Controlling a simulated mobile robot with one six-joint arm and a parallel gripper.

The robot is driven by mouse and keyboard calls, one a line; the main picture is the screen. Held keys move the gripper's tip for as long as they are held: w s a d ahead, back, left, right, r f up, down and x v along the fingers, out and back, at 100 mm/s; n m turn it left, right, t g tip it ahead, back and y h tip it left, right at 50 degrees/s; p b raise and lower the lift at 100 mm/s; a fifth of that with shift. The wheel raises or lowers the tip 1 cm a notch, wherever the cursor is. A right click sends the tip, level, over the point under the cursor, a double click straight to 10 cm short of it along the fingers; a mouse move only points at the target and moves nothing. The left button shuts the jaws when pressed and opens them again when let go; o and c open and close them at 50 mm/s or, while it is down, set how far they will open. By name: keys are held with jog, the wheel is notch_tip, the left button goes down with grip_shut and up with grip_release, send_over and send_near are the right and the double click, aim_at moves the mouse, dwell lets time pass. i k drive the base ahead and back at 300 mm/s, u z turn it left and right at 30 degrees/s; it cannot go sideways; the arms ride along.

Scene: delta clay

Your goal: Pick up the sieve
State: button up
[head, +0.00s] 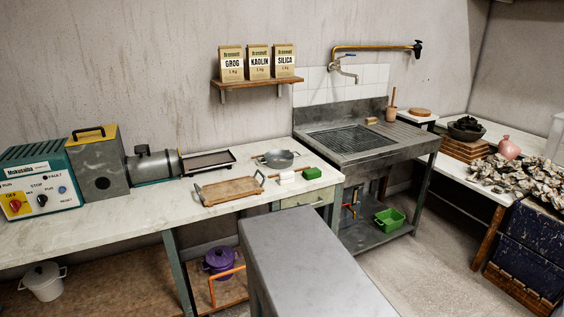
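A round, shallow grey metal vessel (279,159), which looks like the sieve, rests on the pale worktop (110,215) near its back right. A short handle seems to stick out on its left side. Its inside is too small to show whether there is mesh. My gripper is not in view, so its opening and distance from the sieve do not show.
A wooden tray (229,190) with handles lies in front of the sieve, left of white and green blocks (312,173). A dark shallow tray (208,161) is at its left. A metal sink (365,145) stands to the right. A grey flat-topped block (310,265) fills the near foreground.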

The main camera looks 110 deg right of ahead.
aim_at(276, 160)
jog(key=z, duration=0.2)
jog(key=k, duration=2.8)
jog(key=z, duration=0.9)
